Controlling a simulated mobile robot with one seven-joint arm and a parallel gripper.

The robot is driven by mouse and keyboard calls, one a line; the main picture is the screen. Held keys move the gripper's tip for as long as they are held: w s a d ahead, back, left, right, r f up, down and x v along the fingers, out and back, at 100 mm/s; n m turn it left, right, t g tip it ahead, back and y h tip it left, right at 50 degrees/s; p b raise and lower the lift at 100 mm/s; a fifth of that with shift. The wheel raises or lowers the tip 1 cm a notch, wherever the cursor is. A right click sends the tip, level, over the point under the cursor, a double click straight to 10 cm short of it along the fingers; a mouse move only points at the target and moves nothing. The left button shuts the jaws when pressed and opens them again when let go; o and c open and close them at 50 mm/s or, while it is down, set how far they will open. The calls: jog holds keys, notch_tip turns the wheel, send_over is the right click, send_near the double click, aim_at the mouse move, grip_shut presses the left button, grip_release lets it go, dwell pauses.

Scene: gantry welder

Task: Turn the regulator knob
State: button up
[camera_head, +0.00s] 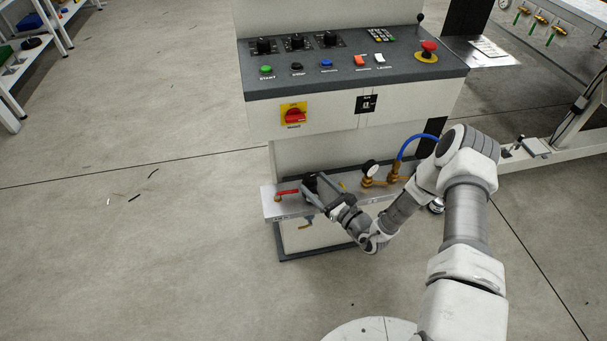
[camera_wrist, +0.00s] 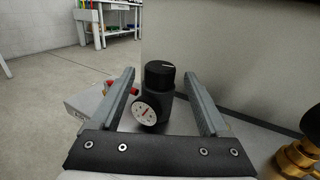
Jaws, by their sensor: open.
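The regulator knob (camera_wrist: 161,74) is a black round cap with a white mark on top. It sits upright on a black regulator body with a white dial gauge (camera_wrist: 146,110) on its front. My gripper (camera_wrist: 158,90) is open, with one finger on each side of the knob in the wrist view and visible gaps between. In the head view my gripper (camera_head: 311,189) is at the lower shelf of the machine, around the dark regulator, which is mostly hidden by the fingers.
A red-handled valve (camera_head: 286,194) is just left of the regulator on the metal shelf (camera_head: 272,209). Brass fittings with a gauge (camera_head: 371,168) and a blue hose (camera_head: 410,143) are to the right. The control panel (camera_head: 350,75) overhangs above. Open floor lies to the left.

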aim_at(305, 175)
jog(key=x, duration=0.6)
jog(key=shift+a+b, duration=0.1)
jog(key=shift+b, duration=0.25)
jog(key=shift+c, duration=0.3)
grip_shut()
